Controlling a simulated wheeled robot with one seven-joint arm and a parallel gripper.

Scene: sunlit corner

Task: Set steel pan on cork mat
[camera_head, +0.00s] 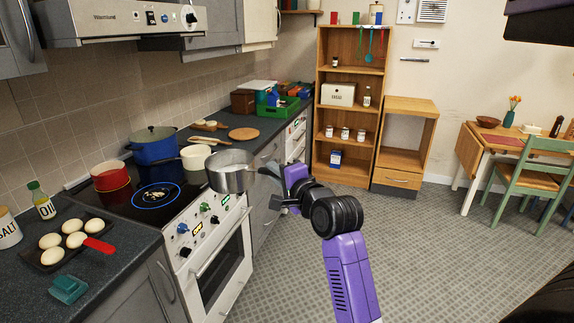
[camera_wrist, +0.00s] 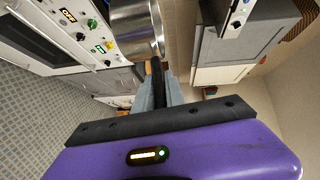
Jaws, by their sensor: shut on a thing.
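The steel pan (camera_head: 228,181) appears in front of the right side of the stove in the head view, upright, with something pale inside. Its shiny side also shows in the wrist view (camera_wrist: 133,32). My gripper (camera_head: 271,182) is shut on the pan's dark handle (camera_wrist: 157,72), to the right of the pan. The fingers (camera_wrist: 160,95) close around the handle in the wrist view. A round cork mat (camera_head: 243,134) lies flat and bare on the dark counter (camera_head: 222,143) beyond the pan, apart from it.
A blue pot (camera_head: 154,148), a red pot (camera_head: 110,177) and a cream pot (camera_head: 195,163) stand on the stove (camera_head: 137,202). A wooden board (camera_head: 208,126) and a green crate (camera_head: 281,110) flank the mat.

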